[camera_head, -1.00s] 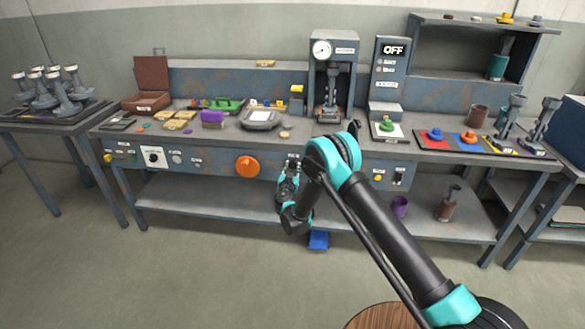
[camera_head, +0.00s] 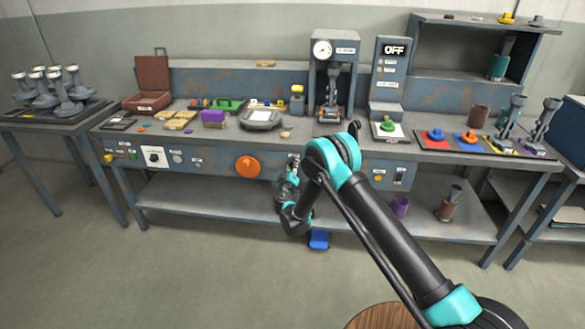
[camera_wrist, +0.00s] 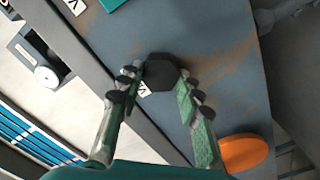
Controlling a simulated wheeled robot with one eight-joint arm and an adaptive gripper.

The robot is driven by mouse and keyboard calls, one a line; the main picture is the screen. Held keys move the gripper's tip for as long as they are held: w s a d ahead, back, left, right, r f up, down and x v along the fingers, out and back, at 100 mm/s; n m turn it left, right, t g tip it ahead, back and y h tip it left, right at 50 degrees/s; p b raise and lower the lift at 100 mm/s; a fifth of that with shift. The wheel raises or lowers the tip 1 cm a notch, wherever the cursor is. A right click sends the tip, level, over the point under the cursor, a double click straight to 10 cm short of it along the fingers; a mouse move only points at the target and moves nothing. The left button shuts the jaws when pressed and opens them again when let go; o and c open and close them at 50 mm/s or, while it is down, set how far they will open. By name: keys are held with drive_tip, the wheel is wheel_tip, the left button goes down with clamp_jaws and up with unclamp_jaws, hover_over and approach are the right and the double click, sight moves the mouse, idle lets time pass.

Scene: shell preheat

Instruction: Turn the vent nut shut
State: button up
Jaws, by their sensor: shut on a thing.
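The vent nut (camera_wrist: 161,73) is a dark, many-sided knob on the blue-grey bench front, seen in the wrist view. My gripper (camera_wrist: 158,84) has its two fingers on opposite sides of it and is shut on it. A small white label (camera_wrist: 145,90) beside the nut is partly covered by a finger. In the head view my gripper (camera_head: 292,166) is at the bench's front panel, right of the orange knob. The nut is hidden behind my gripper there.
The large orange knob (camera_head: 247,167) is just left of my gripper; it also shows in the wrist view (camera_wrist: 243,152). The press (camera_head: 333,75) with its gauge stands above on the bench. A blue pedal (camera_head: 319,239) lies low under the bench. The floor in front is clear.

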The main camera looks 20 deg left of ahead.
drive_tip(key=n, duration=0.5)
drive_tip(key=shift+s+f+n, duration=0.1)
drive_tip(key=shift+n, duration=0.2)
idle(0.4)
drive_tip(key=o, duration=1.2)
drive_tip(key=shift+c, duration=0.2)
drive_tip(key=v, duration=0.7)
drive_tip(key=shift+s, duration=0.25)
